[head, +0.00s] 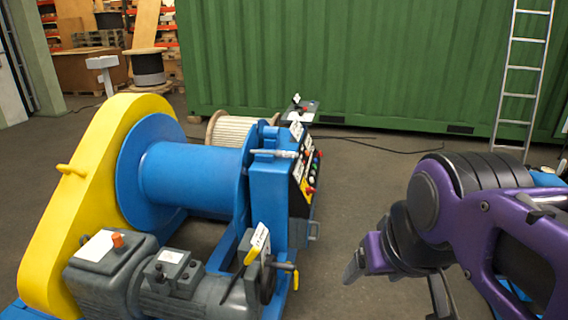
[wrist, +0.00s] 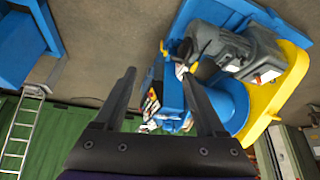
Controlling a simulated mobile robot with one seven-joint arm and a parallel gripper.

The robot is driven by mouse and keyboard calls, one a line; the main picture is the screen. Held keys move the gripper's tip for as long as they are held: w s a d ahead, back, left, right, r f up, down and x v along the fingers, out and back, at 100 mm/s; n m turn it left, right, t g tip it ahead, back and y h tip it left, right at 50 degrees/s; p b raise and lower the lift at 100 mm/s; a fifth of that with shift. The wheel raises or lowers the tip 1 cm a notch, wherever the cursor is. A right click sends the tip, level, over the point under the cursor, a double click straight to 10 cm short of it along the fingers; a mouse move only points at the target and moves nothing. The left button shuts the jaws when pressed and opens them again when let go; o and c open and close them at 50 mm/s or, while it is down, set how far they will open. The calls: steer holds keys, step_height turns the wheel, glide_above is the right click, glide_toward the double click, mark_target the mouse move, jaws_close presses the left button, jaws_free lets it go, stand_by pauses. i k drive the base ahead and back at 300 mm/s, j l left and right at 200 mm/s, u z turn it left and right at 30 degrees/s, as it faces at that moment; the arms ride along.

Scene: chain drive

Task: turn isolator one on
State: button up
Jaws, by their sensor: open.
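A blue winch drum (head: 190,178) with a yellow chain guard (head: 85,205) stands at the left. A blue control box (head: 270,190) beside the drum carries a panel (head: 304,172) of coloured buttons and knobs with white labels. A yellow handle (head: 252,255) with a white tag (head: 260,237) sits in front of the box, and a yellow lever (head: 286,266) is beside it. The labels are too small to read, so I cannot tell which control is isolator one. My gripper (head: 354,268) is open and empty, right of the machine and apart from it. In the wrist view my gripper (wrist: 158,82) points toward the control box (wrist: 173,95).
A grey motor (head: 115,270) is at the front left. A small stand with a red-topped control (head: 298,108) is behind the box. A green container (head: 400,65) and a ladder (head: 522,75) close the back. Cable lies on the floor; the floor between machine and arm is clear.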

mark_target(310, 190)
steer(key=i+l+u, duration=0.15)
steer(key=i+l, duration=0.25)
steer(key=i+l+u, duration=0.15)
steer(key=i+l, duration=0.3)
steer(key=i+l+u, duration=0.1)
steer(key=i+l, duration=0.3)
steer(key=l, duration=0.15)
steer(key=i+l+u, duration=0.15)
steer(key=i+l, duration=0.25)
steer(key=l, duration=0.15)
